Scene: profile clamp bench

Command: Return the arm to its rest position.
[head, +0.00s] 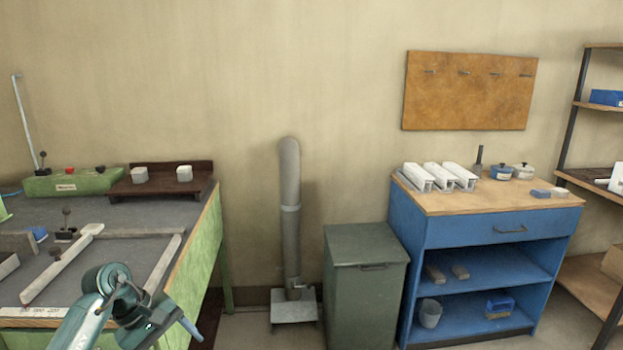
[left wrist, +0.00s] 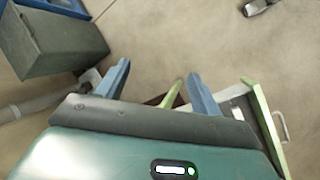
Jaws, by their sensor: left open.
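My left arm, teal and dark grey, comes in at the bottom left of the head view. Its left gripper (head: 187,327) is at the bench's front right corner, with a blue finger pointing right and down. In the left wrist view the gripper (left wrist: 158,82) has its two blue fingers spread apart with nothing between them; the floor and green bench legs show beyond. The bench (head: 200,245) has green sides and a dark grey top. My right gripper is in neither view.
A pale frame of bars (head: 62,268) lies on the bench, with a green box (head: 75,183) and a brown rack (head: 160,187) behind. A grey bin (head: 365,285) and a blue cabinet (head: 487,232) stand to the right. A grey pipe (head: 290,215) stands at the wall.

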